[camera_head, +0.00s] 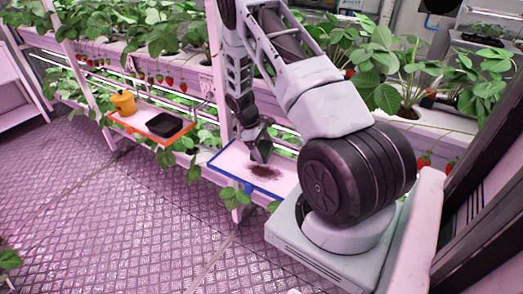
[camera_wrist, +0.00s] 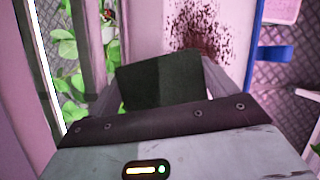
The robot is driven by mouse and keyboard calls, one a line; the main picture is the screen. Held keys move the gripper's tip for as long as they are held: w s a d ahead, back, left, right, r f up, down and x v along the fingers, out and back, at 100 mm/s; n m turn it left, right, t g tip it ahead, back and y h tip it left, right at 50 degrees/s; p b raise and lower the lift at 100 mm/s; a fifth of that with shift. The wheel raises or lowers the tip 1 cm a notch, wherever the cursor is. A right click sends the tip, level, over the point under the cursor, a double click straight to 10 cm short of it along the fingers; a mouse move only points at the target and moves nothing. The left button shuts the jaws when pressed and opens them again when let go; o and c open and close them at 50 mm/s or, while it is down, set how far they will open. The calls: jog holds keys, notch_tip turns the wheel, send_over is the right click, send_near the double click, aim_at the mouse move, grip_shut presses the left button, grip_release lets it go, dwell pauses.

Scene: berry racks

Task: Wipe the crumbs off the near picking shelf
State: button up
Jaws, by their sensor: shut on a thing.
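The near picking shelf (camera_head: 234,164) is a white board with a blue edge, and its surface also shows in the wrist view (camera_wrist: 150,35). A patch of dark brown crumbs (camera_head: 265,172) lies on it, also seen at the top of the wrist view (camera_wrist: 203,32). My gripper (camera_head: 260,140) is over the shelf, at the back of the crumbs. It is shut on a dark flat block (camera_wrist: 160,82), which may be a sponge or pad. Whether the block touches the shelf I cannot tell.
Another shelf with an orange edge (camera_head: 180,141) is at the left and holds a yellow pot (camera_head: 123,102) and a black tray (camera_head: 165,124). Strawberry plants (camera_head: 385,70) in white troughs stand behind. Rack posts rise beside the shelf. The metal floor (camera_head: 120,220) is mostly clear.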

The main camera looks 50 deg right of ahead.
aim_at(263, 148)
jog(key=shift+d+r, duration=0.1)
jog(key=shift+r+p, duration=2.25)
jog(key=shift+r, duration=0.7)
jog(key=shift+r+p, duration=1.2)
jog(key=shift+r, duration=0.35)
jog(key=shift+f, duration=0.1)
